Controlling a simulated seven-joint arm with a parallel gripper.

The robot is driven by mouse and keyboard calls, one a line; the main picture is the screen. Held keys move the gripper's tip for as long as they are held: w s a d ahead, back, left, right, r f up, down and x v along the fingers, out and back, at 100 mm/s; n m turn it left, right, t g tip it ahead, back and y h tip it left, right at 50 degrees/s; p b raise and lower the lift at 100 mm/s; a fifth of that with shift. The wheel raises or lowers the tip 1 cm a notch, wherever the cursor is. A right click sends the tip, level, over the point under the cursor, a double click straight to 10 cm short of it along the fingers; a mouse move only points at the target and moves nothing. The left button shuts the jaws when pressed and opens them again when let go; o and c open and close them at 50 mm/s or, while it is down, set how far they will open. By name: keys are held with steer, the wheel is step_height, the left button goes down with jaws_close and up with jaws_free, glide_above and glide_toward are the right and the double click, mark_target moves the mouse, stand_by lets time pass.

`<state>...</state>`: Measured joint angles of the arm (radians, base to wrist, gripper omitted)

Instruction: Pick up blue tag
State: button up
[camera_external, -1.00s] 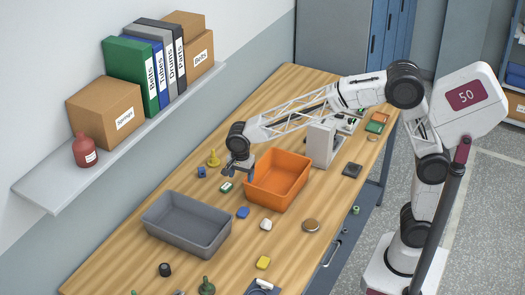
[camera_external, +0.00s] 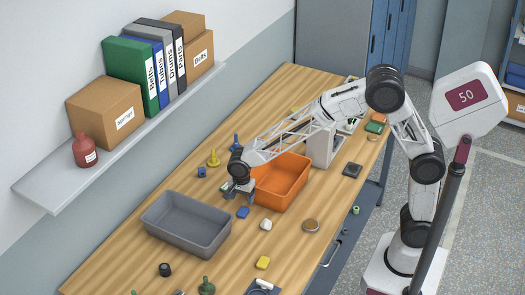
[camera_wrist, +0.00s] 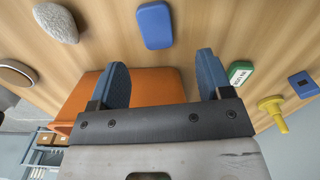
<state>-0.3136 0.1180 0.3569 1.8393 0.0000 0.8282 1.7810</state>
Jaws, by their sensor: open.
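A flat blue piece with rounded corners (camera_external: 242,213) lies on the table between the grey bin and the orange bin. It also shows in the wrist view (camera_wrist: 154,25), at the top middle, beyond the fingertips. A second, smaller blue piece with a dark patch (camera_external: 201,171) lies further back; in the wrist view it is at the right edge (camera_wrist: 304,84). I cannot tell for certain which one is the tag. My gripper (camera_external: 239,192) is open and empty, just behind the flat blue piece and apart from it. Its two blue fingers (camera_wrist: 162,62) are spread wide.
An orange bin (camera_external: 304,161) stands close right of my gripper, a grey bin (camera_external: 168,239) in front left. A green and white piece (camera_wrist: 240,72) lies by one finger. A yellow knob (camera_external: 213,158), a pale stone (camera_external: 265,224) and a brown disc (camera_external: 311,225) lie around.

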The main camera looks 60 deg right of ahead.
mark_target(244, 211)
steer(key=shift+f, duration=0.75)
steer(key=shift+f, duration=0.1)
steer(key=shift+s+f, duration=0.15)
steer(key=shift+f, duration=1.1)
steer(key=shift+s+f, duration=0.1)
steer(key=shift+f, duration=1.15)
steer(key=shift+c, duration=0.3)
steer(key=c, duration=0.9)
